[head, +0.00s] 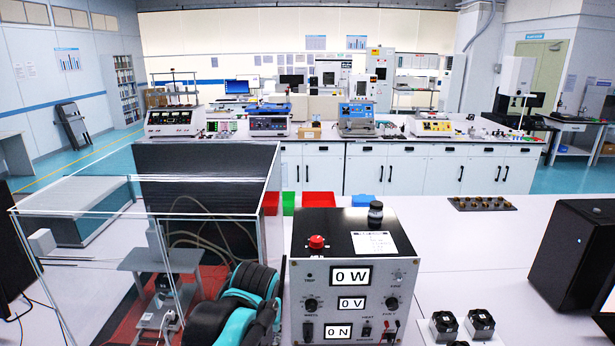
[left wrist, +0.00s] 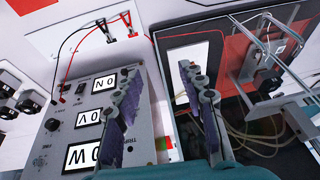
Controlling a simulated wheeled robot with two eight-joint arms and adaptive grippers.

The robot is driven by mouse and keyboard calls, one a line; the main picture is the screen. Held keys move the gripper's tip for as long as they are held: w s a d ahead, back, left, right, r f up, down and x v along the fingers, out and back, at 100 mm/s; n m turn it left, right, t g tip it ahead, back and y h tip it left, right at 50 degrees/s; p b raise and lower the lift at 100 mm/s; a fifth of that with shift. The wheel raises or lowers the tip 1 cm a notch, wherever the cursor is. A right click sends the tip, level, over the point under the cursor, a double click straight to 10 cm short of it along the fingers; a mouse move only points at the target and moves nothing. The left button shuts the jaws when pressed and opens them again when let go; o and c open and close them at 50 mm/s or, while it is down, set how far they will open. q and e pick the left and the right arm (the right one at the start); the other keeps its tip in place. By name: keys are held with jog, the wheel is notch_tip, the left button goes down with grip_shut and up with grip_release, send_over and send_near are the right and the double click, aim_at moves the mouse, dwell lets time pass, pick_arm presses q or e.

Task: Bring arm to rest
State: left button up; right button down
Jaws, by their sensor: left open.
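The tester's control box (head: 344,270) stands on the white bench in the middle of the head view. Its displays read 0 W, 0 V and 0 N, and a red button (head: 316,242) sits on its top. The clear-walled enclosure (head: 60,212) with a metal fixture (head: 160,259) inside stands to its left. My left arm, teal and black, shows between them at the bottom; its gripper cannot be made out there. In the left wrist view my left gripper (left wrist: 158,82) is open and empty, its purple-padded fingers over the box (left wrist: 85,135) and its edge. My right gripper is not in view.
Red and black leads (left wrist: 66,48) run from the box to a white panel. Colored bins (head: 318,199) stand behind the box.

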pick_arm(q)
jog(key=s+a+f+t, duration=0.1)
jog(key=s+a+f, duration=0.1)
jog(key=s, duration=0.3)
jog(key=s+a+f+t, duration=0.1)
jog(key=s+a+f, duration=0.1)
jog(key=s, duration=0.3)
jog(key=s+a+f+t+b, duration=0.1)
jog(key=s+a+f, duration=0.1)
jog(key=s+a, duration=0.1)
jog(key=shift+s+a+f+h, duration=0.3)
jog(key=shift+s+h, duration=0.1)
jog(key=shift+s, duration=0.5)
dwell(0.5)
